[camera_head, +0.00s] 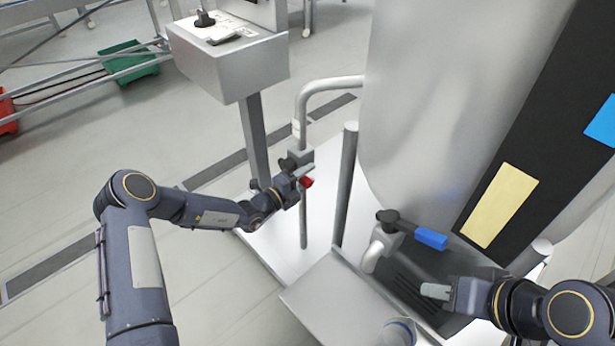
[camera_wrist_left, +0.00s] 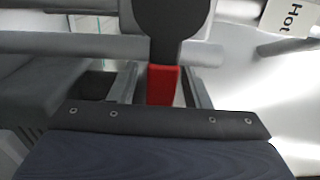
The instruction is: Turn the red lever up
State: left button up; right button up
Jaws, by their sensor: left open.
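The red lever (camera_head: 306,182) sits on a vertical pipe left of the big metal tank. Only its small red end shows in the head view, beside my left gripper (camera_head: 304,176). In the left wrist view the red lever (camera_wrist_left: 163,86) hangs from a round dark hub (camera_wrist_left: 170,22) and lies between the two fingers of my left gripper (camera_wrist_left: 162,88), with gaps at its sides. The left gripper is open around it. My right gripper (camera_head: 436,291) is over the dark drip grate at the lower right; its fingers look close together, and I cannot tell whether they are shut.
A blue-handled lever (camera_head: 431,238) sits on a spout near the right gripper. A metal post (camera_head: 345,185) stands right of the red lever. A grey box (camera_head: 228,60) on a stand is behind. A tag reading "Hot" (camera_wrist_left: 290,17) hangs near the pipe.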

pick_arm(q)
jog(key=shift+w+d, duration=0.15)
jog(key=shift+w, duration=0.05)
jog(key=shift+c, duration=0.2)
grip_shut()
